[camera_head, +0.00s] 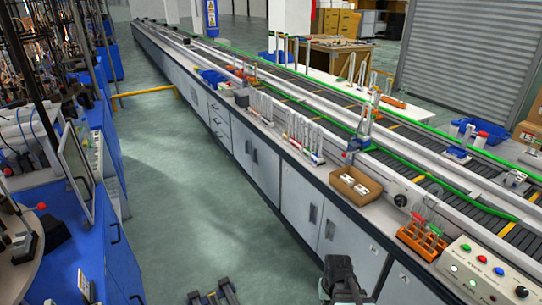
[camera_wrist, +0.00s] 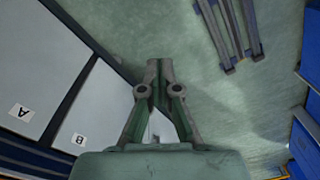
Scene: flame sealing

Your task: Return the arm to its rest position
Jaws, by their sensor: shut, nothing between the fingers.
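My gripper (camera_wrist: 159,66) shows in the wrist view, pointing away from the camera. Its two grey-green fingers come together at the tips, with nothing between them. It hangs over the grey-green floor (camera_wrist: 190,75), close to the white cabinet doors. In the head view a dark part of my arm shows at the bottom, beside the bench front; the fingertips cannot be made out there.
The long bench (camera_head: 254,155) runs diagonally, carrying a brown box (camera_head: 345,190), an orange rack (camera_head: 421,243) with tubes and a button panel (camera_head: 487,273). Blue cabinets (camera_head: 94,262) stand at left.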

